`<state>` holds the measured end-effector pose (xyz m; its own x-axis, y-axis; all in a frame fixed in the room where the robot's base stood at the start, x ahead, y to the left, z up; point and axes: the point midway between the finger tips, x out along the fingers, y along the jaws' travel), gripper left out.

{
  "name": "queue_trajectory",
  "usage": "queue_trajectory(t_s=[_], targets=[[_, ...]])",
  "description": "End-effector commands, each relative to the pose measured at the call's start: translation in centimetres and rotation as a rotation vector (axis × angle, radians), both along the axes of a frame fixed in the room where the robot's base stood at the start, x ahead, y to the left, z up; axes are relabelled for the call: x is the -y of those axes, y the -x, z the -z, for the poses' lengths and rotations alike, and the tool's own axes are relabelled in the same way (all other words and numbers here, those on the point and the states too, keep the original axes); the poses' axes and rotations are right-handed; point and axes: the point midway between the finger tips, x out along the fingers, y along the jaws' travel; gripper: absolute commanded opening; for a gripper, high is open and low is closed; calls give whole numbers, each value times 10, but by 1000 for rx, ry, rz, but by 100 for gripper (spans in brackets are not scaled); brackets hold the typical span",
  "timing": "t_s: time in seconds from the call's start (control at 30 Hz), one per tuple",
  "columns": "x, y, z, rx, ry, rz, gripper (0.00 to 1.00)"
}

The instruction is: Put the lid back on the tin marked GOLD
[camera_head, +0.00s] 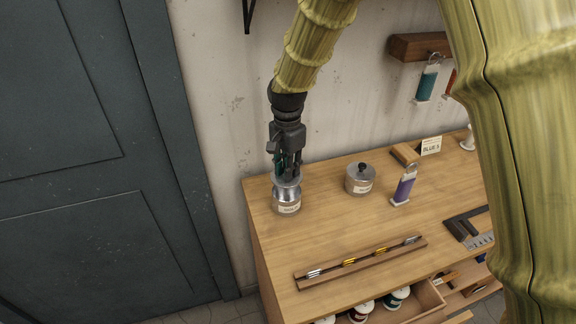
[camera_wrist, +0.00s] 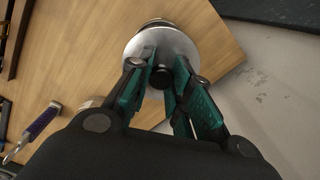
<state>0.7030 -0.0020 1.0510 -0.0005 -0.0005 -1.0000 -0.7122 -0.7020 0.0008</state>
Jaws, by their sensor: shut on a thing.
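My gripper (camera_head: 287,172) is shut on the dark knob (camera_wrist: 162,77) of a silver lid (camera_wrist: 188,45). In the head view the lid (camera_head: 286,182) is directly over a silver tin (camera_head: 288,208) at the left end of the workbench. The tin carries a pale label, too small to read. The lid looks close to the tin's top; I cannot tell if it is seated or slightly above. A second silver tin (camera_head: 360,180) stands to the right with a dark-knobbed lid on it. Its label is also unreadable.
The workbench (camera_head: 330,225) has clear wood between the tins and a rack of small metallic pieces (camera_head: 360,262) at the front. A purple tagged item (camera_head: 404,187) stands right of the second tin. A "BLUE" card (camera_head: 431,146) is farther back.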

Motion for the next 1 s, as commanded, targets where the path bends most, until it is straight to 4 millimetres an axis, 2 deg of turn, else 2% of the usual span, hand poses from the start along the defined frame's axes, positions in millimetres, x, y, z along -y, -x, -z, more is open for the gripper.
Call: queue_trajectory(t_s=[0.1,0.53,1.0], targets=[[1,0,13,-1,-1,2,2],[1,0,41,0,0,2,2],[1,0,46,0,0,2,2]])
